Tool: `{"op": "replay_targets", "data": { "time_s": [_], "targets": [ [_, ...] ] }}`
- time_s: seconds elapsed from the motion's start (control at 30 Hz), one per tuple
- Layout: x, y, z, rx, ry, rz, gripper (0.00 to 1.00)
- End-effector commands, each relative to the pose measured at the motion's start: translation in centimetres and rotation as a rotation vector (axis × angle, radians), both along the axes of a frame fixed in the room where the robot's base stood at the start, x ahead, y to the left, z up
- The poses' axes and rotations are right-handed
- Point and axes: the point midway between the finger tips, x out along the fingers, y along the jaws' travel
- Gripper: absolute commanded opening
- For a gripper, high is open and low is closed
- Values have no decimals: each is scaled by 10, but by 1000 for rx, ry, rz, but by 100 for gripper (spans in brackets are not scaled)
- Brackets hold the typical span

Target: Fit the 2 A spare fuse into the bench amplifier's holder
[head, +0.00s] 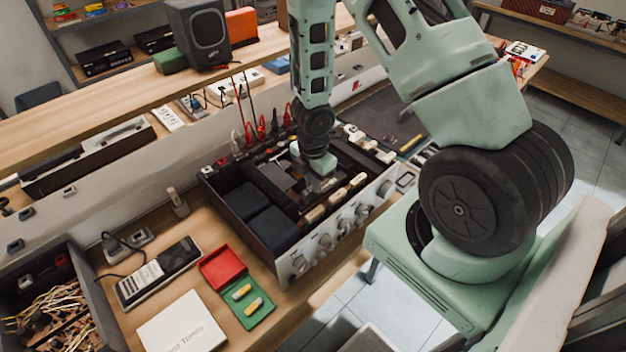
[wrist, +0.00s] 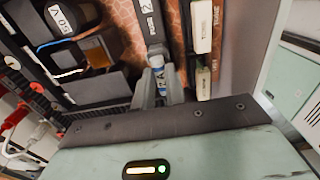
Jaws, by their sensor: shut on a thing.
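The bench amplifier (head: 285,262) stands open on the bench in the head view, its knobs along the front. My gripper (head: 320,182) reaches down inside it. In the wrist view my gripper (wrist: 160,88) is shut on the 2 A fuse (wrist: 157,64), a small cylinder with a white and blue label partly hidden by the fingers. A dark narrow holder-like strip with a label (wrist: 151,22) lies in line with the fuse's far end. I cannot tell whether the fuse is seated in it or above it. The fuse is hidden in the head view.
Pale blocks (wrist: 202,28) stand close right of my fingers, and a black 50 V capacitor (wrist: 68,18) is at left. A green tray (head: 262,316) with yellow-banded pieces and a red tray (head: 222,266) lie left of the amplifier.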

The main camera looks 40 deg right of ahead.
Motion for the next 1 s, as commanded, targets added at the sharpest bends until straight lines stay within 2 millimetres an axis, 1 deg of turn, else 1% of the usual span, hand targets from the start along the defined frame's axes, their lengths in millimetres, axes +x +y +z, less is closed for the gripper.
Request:
{"op": "replay_targets", "data": {
  "time_s": [1.0],
  "targets": [
    [0, 0, -11, 0, 0, -1, 0]
  ]
}}
